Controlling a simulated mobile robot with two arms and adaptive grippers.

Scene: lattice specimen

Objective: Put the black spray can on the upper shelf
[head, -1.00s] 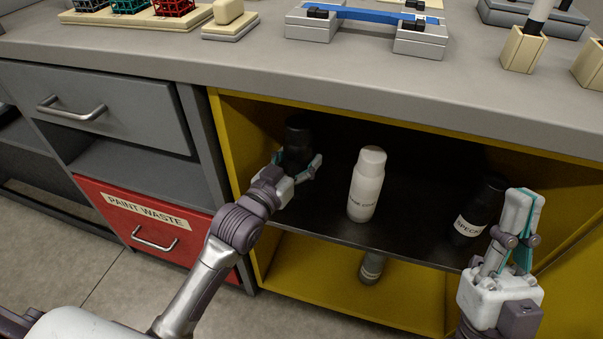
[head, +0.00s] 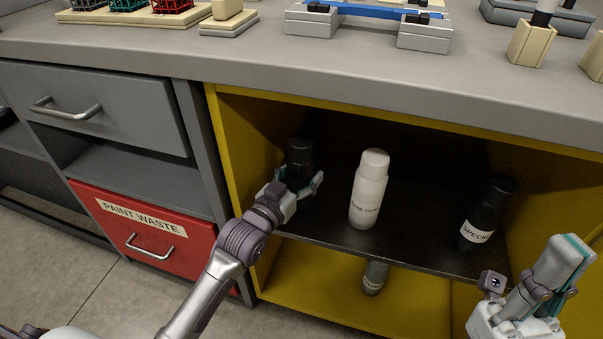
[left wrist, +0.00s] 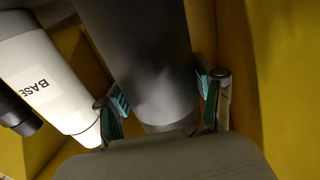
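A black can (head: 299,158) without a visible label stands upright on the left of the dark upper shelf (head: 330,226). A second black can (head: 487,213), labelled "SPECK…", stands on the right of that shelf. I cannot tell by label which is the spray can. My left gripper (head: 298,192) is open just in front of the unlabelled can. In the left wrist view this can (left wrist: 150,70) lies between the two teal-padded fingers, with gaps showing on both sides. My right gripper (head: 530,272) is outside the cabinet at the lower right, holding nothing visible; its finger opening is unclear.
A white can (head: 368,190) stands mid-shelf, right of my left gripper; its "BASE" label shows in the left wrist view (left wrist: 40,80). A grey can (head: 374,277) stands on the yellow lower level. Yellow cabinet walls (head: 232,150) and the grey countertop (head: 300,62) bound the opening.

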